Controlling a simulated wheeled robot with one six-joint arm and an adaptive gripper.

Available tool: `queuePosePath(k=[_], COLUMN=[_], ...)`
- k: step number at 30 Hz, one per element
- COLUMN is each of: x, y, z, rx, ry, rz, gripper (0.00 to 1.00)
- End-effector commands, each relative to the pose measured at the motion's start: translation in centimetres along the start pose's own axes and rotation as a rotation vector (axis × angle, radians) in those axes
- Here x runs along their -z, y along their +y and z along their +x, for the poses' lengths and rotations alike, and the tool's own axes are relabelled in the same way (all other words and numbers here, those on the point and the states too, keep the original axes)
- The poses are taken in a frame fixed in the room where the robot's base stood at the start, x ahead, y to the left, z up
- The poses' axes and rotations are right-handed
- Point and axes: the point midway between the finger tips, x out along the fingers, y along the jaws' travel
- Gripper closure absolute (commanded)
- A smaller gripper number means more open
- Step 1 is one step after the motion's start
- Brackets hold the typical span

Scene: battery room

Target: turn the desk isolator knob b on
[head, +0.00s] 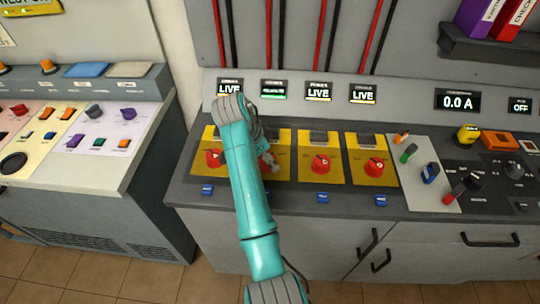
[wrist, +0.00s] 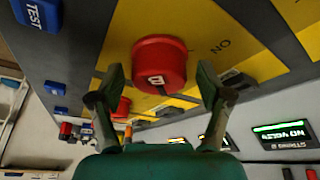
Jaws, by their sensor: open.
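The red knob marked B (wrist: 160,62) sits on a yellow plate in the wrist view, with an ON mark beside it. In the head view this knob (head: 266,158) is on the second yellow plate from the left, partly hidden by my arm. My gripper (wrist: 161,76) is open, with one finger on either side of the knob in the picture; I cannot tell whether either touches it. In the head view my gripper (head: 268,164) is small and close to the knob. The second display (head: 274,90) is lit green, unlike the neighbouring LIVE displays.
Other red knobs stand on yellow plates, to the left (head: 214,158) and right (head: 321,165). Blue buttons (head: 323,197) line the front edge. A grey panel with switches (head: 425,165) is on the right, and another console (head: 75,130) is on the left.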

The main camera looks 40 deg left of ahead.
Motion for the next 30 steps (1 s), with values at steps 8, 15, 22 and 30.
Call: queuePosePath(k=[8, 15, 22, 30], x=[0.04, 0.05, 0.04, 0.03], y=[0.00, 0.02, 0.05, 0.06], z=[-0.01, 0.02, 0.06, 0.07], rx=[0.000, 0.003, 0.030, 0.108], ry=[0.000, 0.000, 0.003, 0.009], rz=[0.000, -0.006, -0.071, -0.257], gripper=[0.77, 0.82, 0.82, 0.82])
